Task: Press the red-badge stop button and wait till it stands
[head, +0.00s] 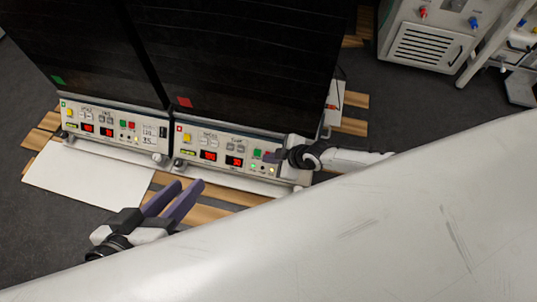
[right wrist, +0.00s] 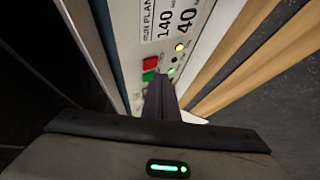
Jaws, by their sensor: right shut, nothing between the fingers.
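The red-badge shaker has a dark lid with a red badge (head: 183,102) and a white front panel with two lit red displays (head: 221,158). Its green button (head: 257,152) sits at the panel's right part. The red stop button (right wrist: 150,63) shows in the right wrist view, above a green button (right wrist: 148,76). My right gripper (head: 275,156) is shut and empty, its tips close in front of the panel by these buttons. It also shows in the right wrist view (right wrist: 160,84); I cannot tell whether it touches. My left gripper (head: 187,185) is open and empty, below the panel.
A similar shaker with a green badge (head: 57,80) stands to the left, its own control panel (head: 115,128) facing front. A white sheet (head: 90,175) and wooden slats (head: 205,213) lie below. A grey cabinet (head: 425,45) stands at the back right.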

